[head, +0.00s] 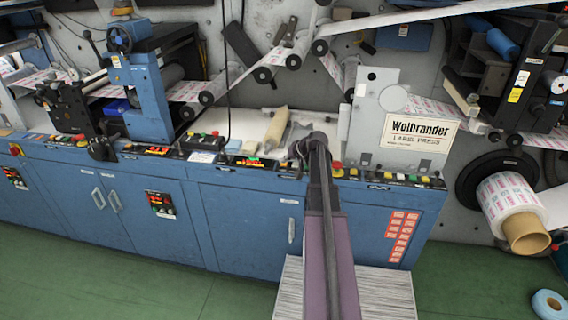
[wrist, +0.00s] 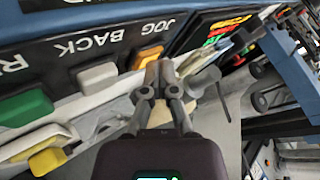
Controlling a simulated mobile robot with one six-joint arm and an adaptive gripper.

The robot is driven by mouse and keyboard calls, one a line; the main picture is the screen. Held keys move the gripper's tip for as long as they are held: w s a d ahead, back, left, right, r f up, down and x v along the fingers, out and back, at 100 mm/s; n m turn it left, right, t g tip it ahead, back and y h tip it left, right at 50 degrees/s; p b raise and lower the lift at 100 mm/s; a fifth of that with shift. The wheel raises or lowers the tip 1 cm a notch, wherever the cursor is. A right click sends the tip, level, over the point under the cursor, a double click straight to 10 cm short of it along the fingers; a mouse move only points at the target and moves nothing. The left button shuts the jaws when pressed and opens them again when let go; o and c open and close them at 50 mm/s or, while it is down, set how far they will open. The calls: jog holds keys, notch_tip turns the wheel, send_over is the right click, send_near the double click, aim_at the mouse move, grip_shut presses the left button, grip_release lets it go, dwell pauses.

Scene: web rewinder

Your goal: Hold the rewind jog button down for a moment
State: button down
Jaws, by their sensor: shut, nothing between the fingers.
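In the wrist view an orange button (wrist: 147,56) sits below an upside-down JOG label (wrist: 160,27) on a dark control panel. My gripper (wrist: 159,70) is shut and empty, its fingertips at the right edge of the orange button. The tips overlap part of it in the picture; I cannot tell whether they touch it or whether it is pressed. In the head view my arm reaches to the front ledge of the blue cabinet, with my gripper (head: 304,149) over the control row. The arm hides part of that row, and I cannot pick out the jog button there.
In the head view a red-topped knob (head: 337,168) stands just right of my arm. The Wolbrander sign plate (head: 415,134) rises behind.

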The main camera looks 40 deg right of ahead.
jog(key=shift+r, duration=0.15)
jog(key=shift+r+p, duration=0.75)
jog(key=shift+p, duration=0.15)
jog(key=shift+r+p, duration=2.5)
jog(key=shift+a, duration=0.1)
jog(key=s+a+f+n+g, duration=0.1)
jog(key=a+n+g, duration=0.1)
jog(key=a, duration=1)
jog(key=s+a+f+n+g, duration=0.1)
jog(key=s+a+f+g, duration=0.1)
jog(key=a, duration=1)
jog(key=s+a+n+g+h+p, duration=0.1)
jog(key=s+a+g, duration=0.1)
jog(key=s+a, duration=0.4)
jog(key=s+a+n+g+h+p, duration=0.1)
jog(key=s+a+g, duration=0.1)
jog(key=s+a, duration=0.5)
jog(key=a, duration=0.6)
jog(key=shift+s+f+n+g+h, duration=0.15)
jog(key=shift+f+n+g+h, duration=0.15)
jog(key=shift+f+n+g, duration=0.1)
